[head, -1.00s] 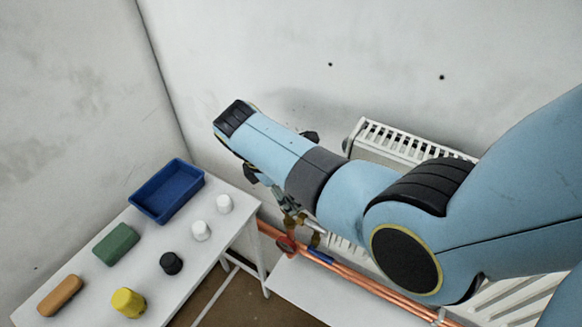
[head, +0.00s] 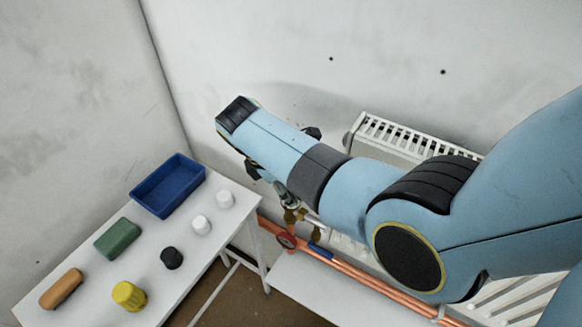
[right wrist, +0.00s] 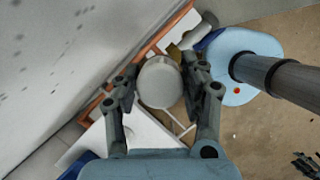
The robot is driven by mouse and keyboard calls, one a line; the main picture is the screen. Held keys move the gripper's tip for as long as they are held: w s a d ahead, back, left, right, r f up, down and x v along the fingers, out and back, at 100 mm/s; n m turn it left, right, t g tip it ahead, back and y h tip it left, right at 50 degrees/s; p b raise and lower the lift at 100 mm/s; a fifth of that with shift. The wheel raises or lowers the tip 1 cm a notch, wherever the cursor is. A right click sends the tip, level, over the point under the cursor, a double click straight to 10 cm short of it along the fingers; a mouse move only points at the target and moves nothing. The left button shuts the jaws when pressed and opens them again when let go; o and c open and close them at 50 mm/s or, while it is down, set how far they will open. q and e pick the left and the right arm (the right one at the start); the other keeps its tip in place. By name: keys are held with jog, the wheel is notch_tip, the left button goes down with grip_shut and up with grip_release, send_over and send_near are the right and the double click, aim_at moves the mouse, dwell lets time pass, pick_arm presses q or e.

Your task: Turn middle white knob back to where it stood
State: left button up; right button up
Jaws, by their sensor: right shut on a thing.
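A round white knob (right wrist: 160,82) fills the middle of the right wrist view, seen end-on. My right gripper (right wrist: 162,88) has one finger on each side of it and is shut on it. In the head view my right forearm and wrist cover the knob, and only part of the right gripper (head: 286,196) shows below the wrist. Brass valve fittings (head: 290,215) show just under it, above the copper pipes. No mark showing the knob's turn is clear.
A white radiator (head: 400,138) stands behind my arm. Copper pipes (head: 350,270) run below, with a red round handle (head: 286,241) and a blue lever (head: 320,252). At left, a white table (head: 205,258) holds a blue tray (head: 150,207), two white caps (head: 202,225), and black, yellow, green and orange pieces.

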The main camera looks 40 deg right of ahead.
jog(key=shift+s+n+t+p, duration=0.1)
jog(key=shift+n+t+p, duration=0.2)
jog(key=shift+n+p, duration=0.65)
jog(key=shift+a+n+t, duration=0.1)
jog(key=shift+n+t, duration=0.3)
jog(key=shift+n, duration=0.65)
jog(key=n+t, duration=0.1)
jog(key=n, duration=0.2)
jog(key=shift+f+n, duration=0.1)
jog(key=shift+n, duration=0.2)
jog(key=n+t, duration=0.1)
jog(key=n, duration=0.2)
jog(key=shift+n+t+y, duration=0.3)
jog(key=shift+y, duration=0.1)
jog(key=n+t+y, duration=0.1)
jog(key=n, duration=0.2)
jog(key=shift+n+t+y, duration=0.3)
jog(key=shift+n+y, duration=0.2)
jog(key=shift+n, duration=1.3)
jog(key=shift+f+n, duration=0.1)
jog(key=shift+n, duration=0.2)
jog(key=o, duration=1.2)
jog(key=shift+c, duration=0.2)
